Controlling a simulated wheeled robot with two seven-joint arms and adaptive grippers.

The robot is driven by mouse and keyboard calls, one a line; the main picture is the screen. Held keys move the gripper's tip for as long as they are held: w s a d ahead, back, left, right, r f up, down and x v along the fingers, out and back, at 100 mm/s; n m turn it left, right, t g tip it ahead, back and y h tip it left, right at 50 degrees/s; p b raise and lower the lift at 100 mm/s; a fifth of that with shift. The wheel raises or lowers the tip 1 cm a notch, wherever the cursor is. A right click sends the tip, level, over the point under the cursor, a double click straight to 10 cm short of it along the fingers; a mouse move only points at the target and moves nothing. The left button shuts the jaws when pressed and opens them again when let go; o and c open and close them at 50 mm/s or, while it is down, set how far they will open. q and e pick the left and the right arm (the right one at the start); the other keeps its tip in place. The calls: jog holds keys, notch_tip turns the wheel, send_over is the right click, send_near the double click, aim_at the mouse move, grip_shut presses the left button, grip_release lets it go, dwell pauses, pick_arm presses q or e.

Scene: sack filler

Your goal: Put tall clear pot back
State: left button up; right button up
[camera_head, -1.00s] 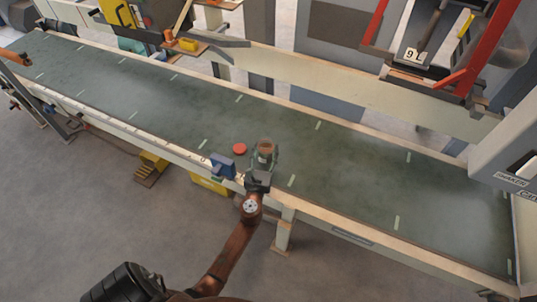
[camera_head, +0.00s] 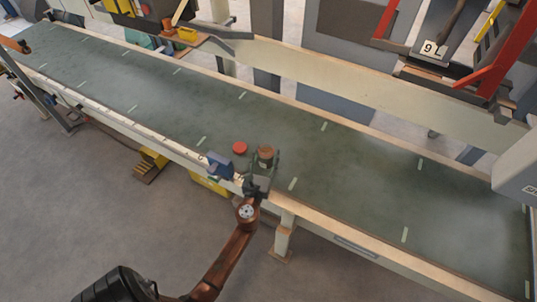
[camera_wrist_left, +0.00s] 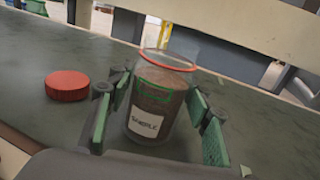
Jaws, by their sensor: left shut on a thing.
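The tall clear pot (camera_head: 265,158) has brown contents, and a white SAMPLE label and a reddish rim show in the left wrist view (camera_wrist_left: 157,100). It stands nearly upright at the belt's near edge; whether its base touches the belt is unclear. My left gripper (camera_head: 262,168) is shut on it, with a green-padded finger on each side in the left wrist view (camera_wrist_left: 157,122). A flat red disc (camera_head: 240,148) lies on the belt just left of the pot, apart from it. My right gripper is out of view.
The long green conveyor belt (camera_head: 350,165) has pale rails and is mostly clear to the right. A blue block-like thing (camera_head: 219,165) is at the near rail, left of my gripper. Machinery with red bars (camera_head: 505,55) stands behind the belt at right.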

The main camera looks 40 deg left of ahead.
pick_arm(q)
jog(key=shift+f, duration=0.1)
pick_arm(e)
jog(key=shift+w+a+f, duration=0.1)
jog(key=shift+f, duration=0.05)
pick_arm(q)
jog(key=o, duration=1.2)
jog(key=shift+r, duration=0.3)
jog(key=p+v, duration=0.1)
jog(key=v, duration=1)
jog(key=shift+s+d+f, duration=0.1)
jog(key=shift+s+f, duration=0.05)
jog(key=shift+s, duration=0.1)
jog(key=shift+s+d, duration=0.15)
jog(key=shift+s, duration=0.05)
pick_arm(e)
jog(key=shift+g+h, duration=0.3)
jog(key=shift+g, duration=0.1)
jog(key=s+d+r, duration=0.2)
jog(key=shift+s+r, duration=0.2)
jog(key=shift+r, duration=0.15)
